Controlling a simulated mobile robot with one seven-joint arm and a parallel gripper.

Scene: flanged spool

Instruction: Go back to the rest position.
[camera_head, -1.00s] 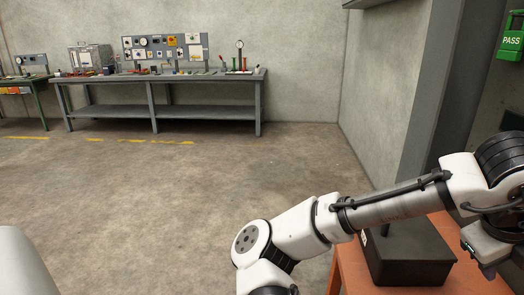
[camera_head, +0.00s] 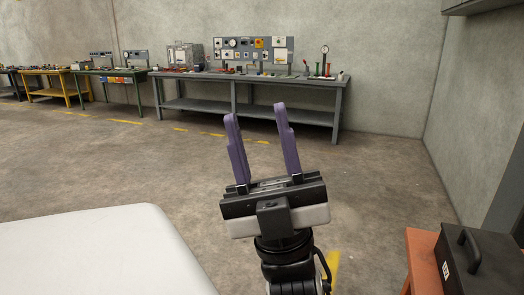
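My gripper (camera_head: 260,122) is in the middle of the head view, with its two purple fingers pointing up and away from me. The fingers stand apart with nothing between them, so it is open and empty. No flanged spool can be made out in this view.
An orange table (camera_head: 424,250) with a black handled box (camera_head: 480,262) stands at the lower right. A grey workbench (camera_head: 250,84) with instrument panels, a green bench (camera_head: 110,73) and a yellow bench (camera_head: 55,92) line the back wall. The concrete floor (camera_head: 130,170) between is clear.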

